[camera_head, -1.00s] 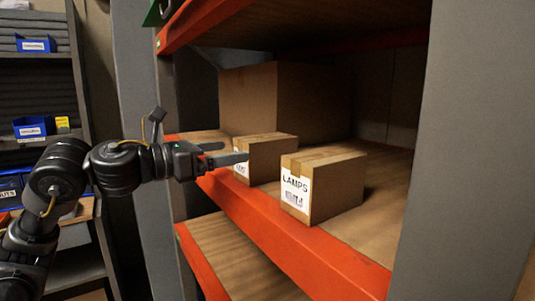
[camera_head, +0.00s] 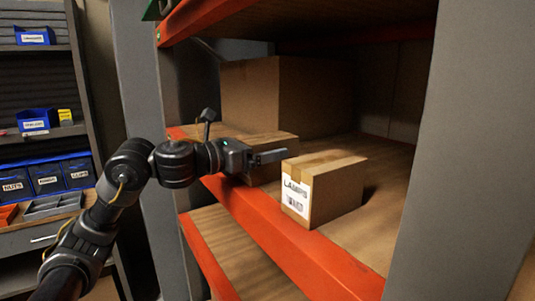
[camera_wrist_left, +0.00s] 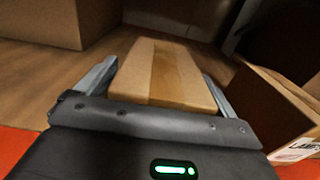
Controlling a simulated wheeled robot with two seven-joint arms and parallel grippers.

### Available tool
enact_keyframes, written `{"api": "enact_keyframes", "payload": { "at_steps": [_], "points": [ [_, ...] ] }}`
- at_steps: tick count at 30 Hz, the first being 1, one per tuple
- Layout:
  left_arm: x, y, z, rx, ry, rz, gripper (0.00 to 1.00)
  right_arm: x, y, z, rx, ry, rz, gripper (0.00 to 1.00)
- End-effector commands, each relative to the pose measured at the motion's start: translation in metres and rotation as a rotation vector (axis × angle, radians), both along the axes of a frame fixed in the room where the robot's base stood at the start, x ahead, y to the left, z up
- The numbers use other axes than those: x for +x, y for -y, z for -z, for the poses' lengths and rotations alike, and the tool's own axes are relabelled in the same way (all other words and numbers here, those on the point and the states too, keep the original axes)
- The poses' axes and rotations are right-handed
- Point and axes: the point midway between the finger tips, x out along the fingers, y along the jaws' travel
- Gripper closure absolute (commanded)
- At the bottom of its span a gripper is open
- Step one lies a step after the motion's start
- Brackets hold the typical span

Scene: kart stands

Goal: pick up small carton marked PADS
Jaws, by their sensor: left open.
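A small brown carton (camera_head: 272,139) stands on the shelf, left of the carton marked LAMPS (camera_head: 338,194). Its label is hidden behind my left gripper, so I cannot read PADS on it. My left gripper (camera_head: 268,156) is open at the front of this small carton. In the left wrist view the taped top of the small carton (camera_wrist_left: 165,72) lies between the two spread fingers, with a gap visible at the right finger. Contact with the fingers cannot be told. The LAMPS carton (camera_wrist_left: 277,108) shows at the right there. My right gripper is not in view.
A large brown box (camera_head: 290,98) stands behind the small carton; it is at upper left in the wrist view (camera_wrist_left: 45,20). The shelf has an orange front edge (camera_head: 262,222) and a grey post (camera_head: 425,170) at right. Blue bins (camera_head: 47,180) stand on a rack at left.

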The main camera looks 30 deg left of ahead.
Motion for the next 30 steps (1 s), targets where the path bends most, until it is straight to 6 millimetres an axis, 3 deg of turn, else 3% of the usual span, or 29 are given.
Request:
{"api": "enact_keyframes", "payload": {
  "at_steps": [3, 18, 30],
  "points": [
    [0.000, 0.000, 0.000, 0.000, 0.000, 0.000, 0.06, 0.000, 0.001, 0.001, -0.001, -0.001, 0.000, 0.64],
    [-0.001, -0.001, -0.002, -0.002, 0.003, 0.000, 0.69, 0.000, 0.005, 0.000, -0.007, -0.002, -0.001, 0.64],
    [-0.001, 0.000, -0.010, -0.004, 0.006, 0.000, 0.69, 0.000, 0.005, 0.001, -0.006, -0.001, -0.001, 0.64]
  ]
}}
